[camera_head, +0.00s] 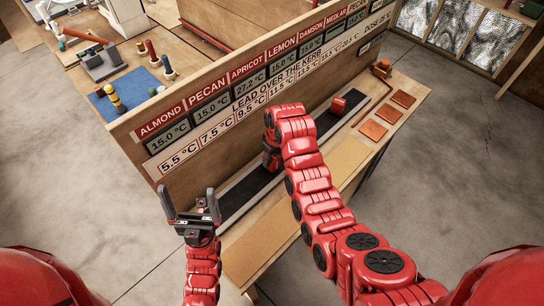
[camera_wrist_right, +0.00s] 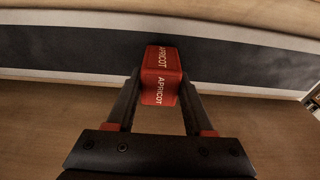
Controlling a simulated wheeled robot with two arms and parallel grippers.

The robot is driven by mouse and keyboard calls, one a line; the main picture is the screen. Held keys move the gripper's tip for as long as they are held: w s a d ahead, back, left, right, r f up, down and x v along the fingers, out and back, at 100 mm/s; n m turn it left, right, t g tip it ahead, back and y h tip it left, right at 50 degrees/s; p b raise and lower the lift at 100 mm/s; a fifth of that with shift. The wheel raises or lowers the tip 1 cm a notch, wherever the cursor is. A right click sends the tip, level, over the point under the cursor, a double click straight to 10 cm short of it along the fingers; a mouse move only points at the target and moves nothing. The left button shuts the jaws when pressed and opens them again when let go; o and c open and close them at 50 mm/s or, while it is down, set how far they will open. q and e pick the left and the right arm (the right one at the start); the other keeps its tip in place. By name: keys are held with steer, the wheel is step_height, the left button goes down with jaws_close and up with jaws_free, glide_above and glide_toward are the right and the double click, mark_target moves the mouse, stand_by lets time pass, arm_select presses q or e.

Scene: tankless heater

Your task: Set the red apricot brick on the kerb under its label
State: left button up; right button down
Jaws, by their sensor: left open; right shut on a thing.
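The red apricot brick (camera_wrist_right: 160,76), with white APRICOT lettering on two faces, is between the fingers of my right gripper (camera_wrist_right: 158,92). The gripper is shut on it. In the wrist view the brick overlaps a dark strip with pale edges; I cannot tell whether it touches it. In the head view my right gripper (camera_head: 270,158) is low over the strip (camera_head: 238,190), mostly hidden by my arm. The APRICOT label (camera_head: 248,68) is on the upright board, left of the gripper and higher. I cannot clearly pick out the kerb. My left gripper (camera_head: 189,203) is open and empty, beside the board's near end.
Another red block (camera_head: 338,105) stands farther along the dark strip. Several flat orange-red tiles (camera_head: 373,130) lie on the bench's right part. The upright board (camera_head: 150,110) closes off the bench's left side. A blue mat (camera_head: 125,90) with small objects lies beyond it.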

steer(key=shift+f, duration=0.4)
steer(key=shift+c, duration=1)
jaws_free()
steer(key=shift+b, duration=0.3)
